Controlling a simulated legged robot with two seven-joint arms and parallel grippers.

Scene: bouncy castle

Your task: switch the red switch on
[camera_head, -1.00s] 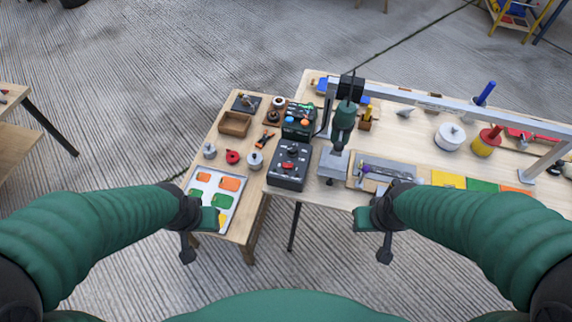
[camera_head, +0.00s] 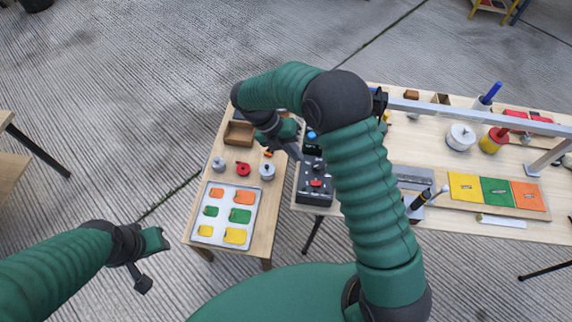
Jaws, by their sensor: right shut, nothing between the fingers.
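The red switch (camera_head: 316,183) is a small red rocker on the upper face of a dark control box (camera_head: 314,199). The box stands at the left edge of the large table, and its upper part has other small controls. My right arm arches up and over, and its gripper (camera_head: 294,150) is shut and empty, just above and left of the box. It looks apart from the switch, though the exact gap is hard to judge. My left gripper (camera_head: 148,262) hangs at the lower left, over the floor and away from the tables.
A small table holds a tray (camera_head: 255,215) of coloured pieces, a wooden box (camera_head: 238,134) and small knobs. On the large table (camera_head: 440,150), a metal rail (camera_head: 450,108) crosses the back. My right arm hides part of this table.

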